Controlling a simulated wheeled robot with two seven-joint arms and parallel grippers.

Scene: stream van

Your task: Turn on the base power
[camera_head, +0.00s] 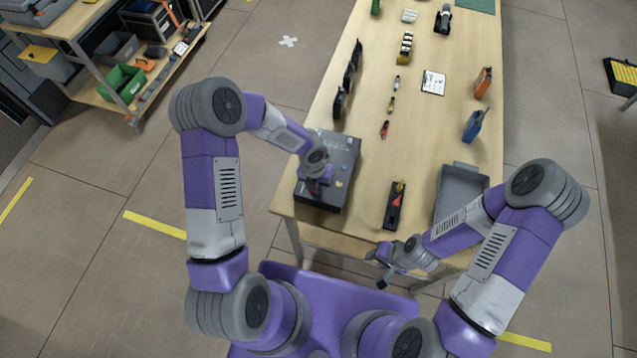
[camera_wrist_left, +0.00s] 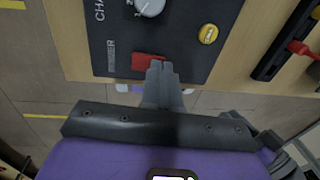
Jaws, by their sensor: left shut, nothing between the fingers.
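The base is a dark grey box (camera_head: 345,150) on the near left of the table, with a control panel on top. In the left wrist view its panel (camera_wrist_left: 195,60) shows a red rocker-like switch (camera_wrist_left: 147,58), a grey numbered knob (camera_wrist_left: 150,7) and a yellow button (camera_wrist_left: 208,33). My left gripper (camera_head: 316,186) is over the near part of the box. In the left wrist view its fingers (camera_wrist_left: 159,68) are shut and empty, with the tips overlapping the red switch's edge; I cannot tell whether they touch it. My right gripper (camera_head: 378,268) is empty, off the table's front edge, its fingers apart.
A black holder with red and yellow items (camera_head: 394,212) and a grey tray (camera_head: 461,172) lie right of the box. Small tools, a clipboard (camera_head: 433,82) and a blue item (camera_head: 473,125) lie farther back. A shelf with bins (camera_head: 122,84) stands at the left.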

